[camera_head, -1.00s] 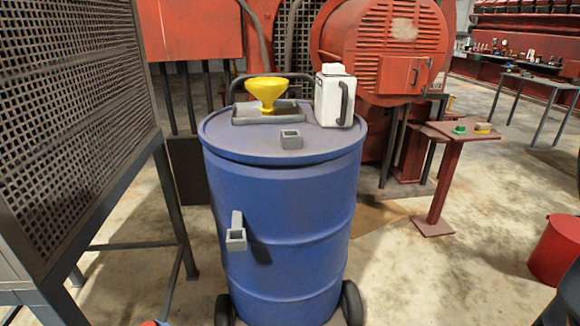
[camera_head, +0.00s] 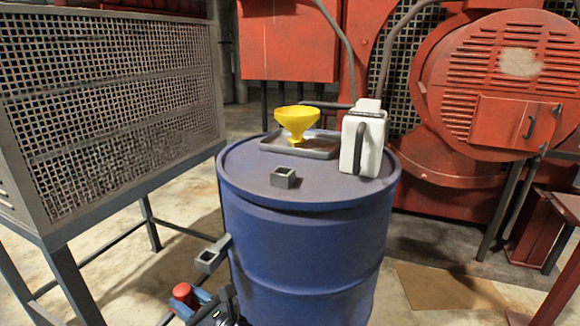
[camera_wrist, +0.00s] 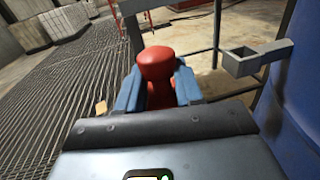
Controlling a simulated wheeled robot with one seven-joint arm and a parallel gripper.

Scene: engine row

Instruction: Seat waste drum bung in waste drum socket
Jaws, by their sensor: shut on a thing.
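The red bung (camera_head: 184,294) is held in my gripper (camera_head: 192,300), low in front of the drum's left side. In the wrist view, the bung (camera_wrist: 157,65) sits between the blue fingers of my gripper (camera_wrist: 158,92), its rounded head pointing away. The blue waste drum (camera_head: 300,240) stands upright. A small grey square open socket (camera_head: 283,178) is on its lid. Another grey square open holder (camera_head: 212,255) sticks out from its left side, just above and right of the bung, apart from it. The wrist view shows this holder (camera_wrist: 243,62) right of the bung. Both look empty.
A yellow funnel (camera_head: 297,121) stands in a grey tray (camera_head: 325,150) on the lid, beside a white jug (camera_head: 362,140). A mesh-sided cage on legs (camera_head: 110,100) is close at left. Red machinery (camera_head: 500,90) is behind. Bare floor lies between cage and drum.

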